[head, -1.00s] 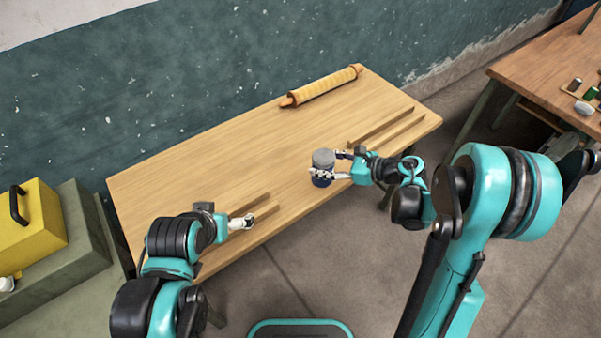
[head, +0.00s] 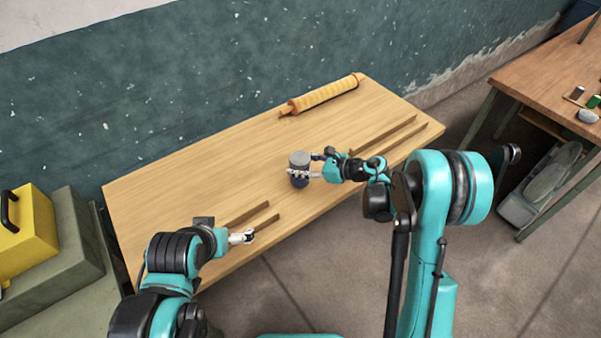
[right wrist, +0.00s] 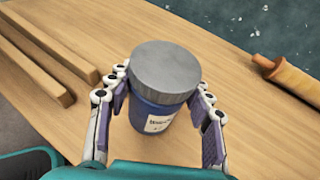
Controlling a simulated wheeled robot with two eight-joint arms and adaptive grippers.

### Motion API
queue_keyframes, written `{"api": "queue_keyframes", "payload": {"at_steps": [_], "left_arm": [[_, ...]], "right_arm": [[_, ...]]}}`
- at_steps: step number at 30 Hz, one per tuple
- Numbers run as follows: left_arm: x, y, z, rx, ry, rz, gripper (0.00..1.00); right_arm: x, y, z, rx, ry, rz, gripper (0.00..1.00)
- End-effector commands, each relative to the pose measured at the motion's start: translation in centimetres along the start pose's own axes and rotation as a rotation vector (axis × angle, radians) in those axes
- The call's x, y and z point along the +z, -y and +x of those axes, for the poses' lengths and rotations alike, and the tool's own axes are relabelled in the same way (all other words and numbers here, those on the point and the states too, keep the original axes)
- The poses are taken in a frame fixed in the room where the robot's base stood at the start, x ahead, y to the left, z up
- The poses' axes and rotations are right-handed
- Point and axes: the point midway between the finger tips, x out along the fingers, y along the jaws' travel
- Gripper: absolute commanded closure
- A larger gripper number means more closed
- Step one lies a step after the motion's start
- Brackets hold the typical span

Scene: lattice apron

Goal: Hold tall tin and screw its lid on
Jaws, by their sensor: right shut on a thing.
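A dark blue tin (head: 299,179) with a pale label stands upright over the middle of the wooden table. It also shows in the right wrist view (right wrist: 150,117). A wide grey lid (right wrist: 165,70) sits on its top; whether it is threaded down I cannot tell. My right gripper (head: 304,173) is shut around the tin's body from the right, its finger pads on both sides below the lid. Whether the tin touches the table is unclear. My left gripper (head: 243,237) is apart from the tin, low over the table's front left; its fingers are too small to read.
Wooden strips lie at the table's right (head: 385,134) and at its front left (head: 247,214), near my left gripper. A rolling pin (head: 322,94) lies along the back edge. A yellow box (head: 28,230) stands at far left. The table's left middle is clear.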

Motion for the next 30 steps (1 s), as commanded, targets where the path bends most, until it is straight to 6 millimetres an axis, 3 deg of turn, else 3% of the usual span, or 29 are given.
{"api": "queue_keyframes", "payload": {"at_steps": [7, 19, 20, 21, 22, 30], "left_arm": [[1.0, 0.0, 1.4, 0.000, 0.000, 0.000, 0.01], [1.2, 0.0, 1.7, 0.000, 0.000, 0.000, 0.01], [1.2, 0.0, 1.6, 0.000, 0.000, 0.000, 0.01], [1.1, 0.0, 1.6, 0.000, 0.000, 0.000, 0.01], [1.1, 0.0, 1.6, 0.000, 0.000, 0.000, 0.01], [1.1, 0.0, 1.5, 0.000, 0.000, 0.000, 0.01]], "right_arm": [[-3.4, 0.0, 1.4, 0.000, 0.001, 0.000, 1.00], [-3.7, 0.0, 1.5, 0.000, 0.001, 0.000, 1.00], [-3.7, 0.0, 1.5, 0.000, 0.000, 0.000, 0.44], [-3.7, 0.0, 1.4, 0.000, 0.000, 0.000, 0.33], [-3.6, 0.0, 1.4, 0.000, 0.000, 0.000, 0.28], [-3.6, 0.0, 1.4, 0.000, 0.000, 0.000, 0.28]]}}
